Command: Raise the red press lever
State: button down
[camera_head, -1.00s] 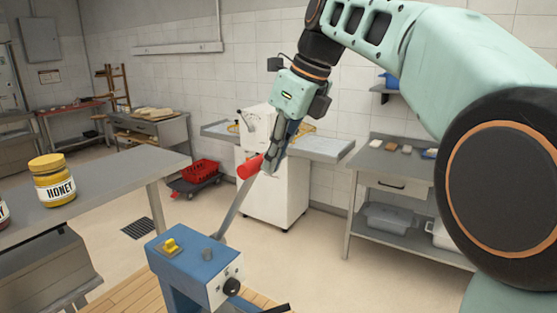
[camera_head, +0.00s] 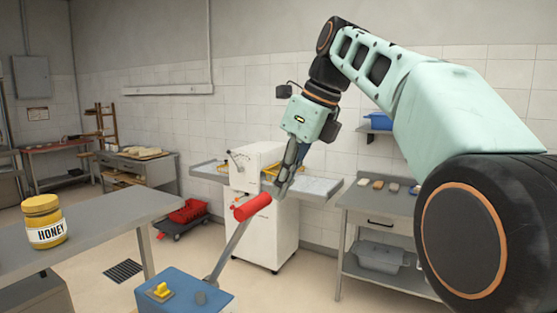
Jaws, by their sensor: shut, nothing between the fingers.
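The red press lever is a grey rod (camera_head: 228,250) with a red cylindrical grip (camera_head: 252,207) at its top end. It leans up and to the right from a blue press body (camera_head: 195,288), whose lower part is cut off by the bottom edge of the frame. My gripper (camera_head: 281,192) points down just right of the red grip's right end. Its fingers are shut with nothing between them. A narrow gap seems to show between fingertips and grip; I cannot tell their depth relation.
A honey jar (camera_head: 44,222) stands on the grey table (camera_head: 100,222) at left. A white machine (camera_head: 262,228) stands behind the lever. A steel shelf table (camera_head: 375,205) is at right. Floor around a drain grate (camera_head: 123,271) is clear.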

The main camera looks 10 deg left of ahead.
jog(key=shift+a+r, duration=0.2)
jog(key=shift+r, duration=2.4)
